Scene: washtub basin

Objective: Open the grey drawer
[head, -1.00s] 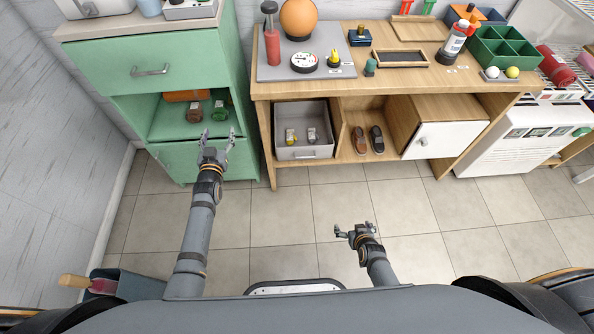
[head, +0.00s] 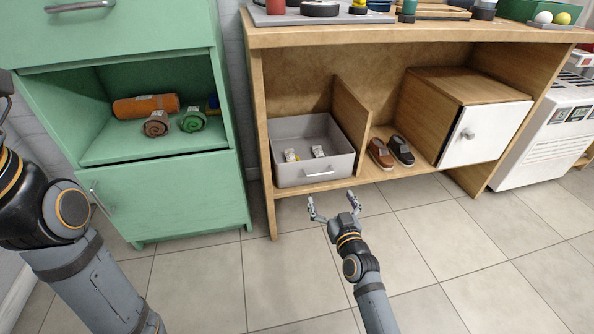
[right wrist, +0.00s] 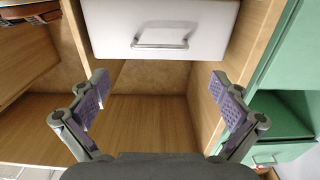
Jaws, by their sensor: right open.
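The grey drawer (head: 314,177) sits in the lower left bay of the wooden desk, its front close to the bay's front edge. It is open-topped, with small yellow and grey items inside. Its bar handle (head: 319,174) is on the front. My right gripper (head: 333,202) is open and empty, in front of and below the handle, apart from it. In the right wrist view the handle (right wrist: 160,45) shows beyond the open fingers (right wrist: 158,85), not between them. My left arm is at the left edge of the head view; its gripper is out of the frame.
A green cabinet (head: 190,195) stands left of the desk, with rolled items on its open shelf. The tiled floor (head: 440,240) before the desk is clear.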

